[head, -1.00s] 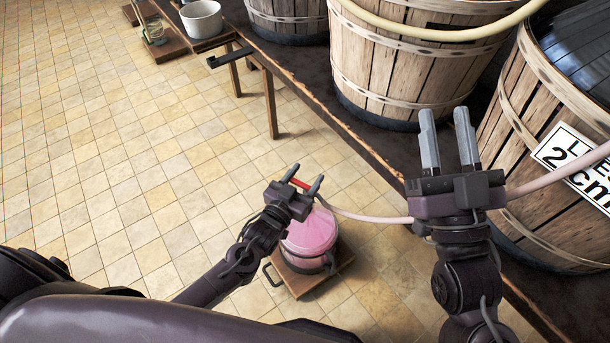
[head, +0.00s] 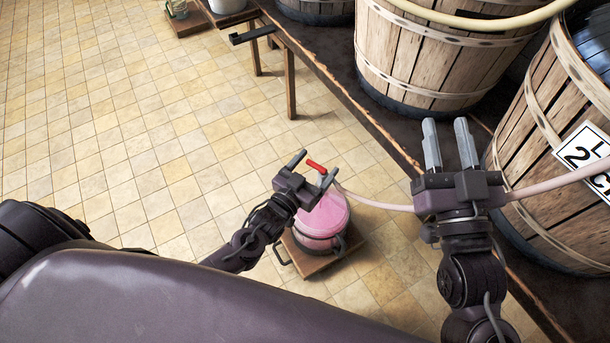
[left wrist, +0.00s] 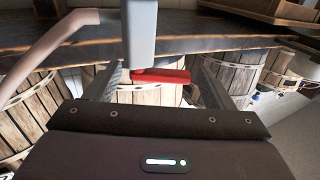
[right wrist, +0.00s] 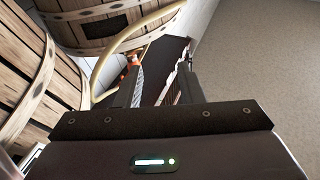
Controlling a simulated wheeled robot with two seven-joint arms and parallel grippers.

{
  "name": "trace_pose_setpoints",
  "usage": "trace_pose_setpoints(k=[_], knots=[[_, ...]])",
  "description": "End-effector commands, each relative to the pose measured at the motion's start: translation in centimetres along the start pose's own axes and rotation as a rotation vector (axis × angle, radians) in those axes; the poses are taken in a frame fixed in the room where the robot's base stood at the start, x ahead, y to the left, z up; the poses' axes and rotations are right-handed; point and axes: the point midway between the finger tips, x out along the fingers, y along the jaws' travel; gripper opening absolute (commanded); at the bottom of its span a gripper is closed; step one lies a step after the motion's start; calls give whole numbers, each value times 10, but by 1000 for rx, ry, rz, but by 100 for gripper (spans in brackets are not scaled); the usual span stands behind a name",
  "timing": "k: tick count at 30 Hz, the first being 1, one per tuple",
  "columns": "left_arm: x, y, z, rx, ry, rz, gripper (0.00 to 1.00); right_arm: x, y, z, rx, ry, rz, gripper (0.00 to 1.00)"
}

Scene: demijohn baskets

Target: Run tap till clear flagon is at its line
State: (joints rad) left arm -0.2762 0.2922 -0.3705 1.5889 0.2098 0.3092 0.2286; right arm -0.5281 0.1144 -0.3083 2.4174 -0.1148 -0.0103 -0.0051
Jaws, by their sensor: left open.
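My right gripper (head: 449,143) is open and empty beside the barrels. Its gap is also empty in the right wrist view (right wrist: 160,88).
The flagon stands on a low wooden base (head: 308,262) with a handle. A pink hose (head: 380,206) runs from the tap past my right gripper. Wooden barrels (head: 425,60) stand on a dark bench (head: 340,90). The tiled floor (head: 110,140) at left is clear.

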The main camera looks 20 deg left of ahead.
Motion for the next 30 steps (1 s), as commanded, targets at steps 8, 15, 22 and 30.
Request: trace_pose_setpoints(k=[8, 15, 22, 30], knots=[[-34, 0, -1, 0, -1, 0, 76, -17, -3, 62, 15, -304, -1, 35], [-50, 0, -1, 1, 1, -1, 76, -31, -6, 91, 21, -446, -3, 35], [-53, 0, 0, 1, 1, -1, 76, -34, -6, 97, 22, -474, -4, 35], [-50, 7, -8, -11, -5, 4, 76, -34, -6, 96, 23, -472, -4, 35]])
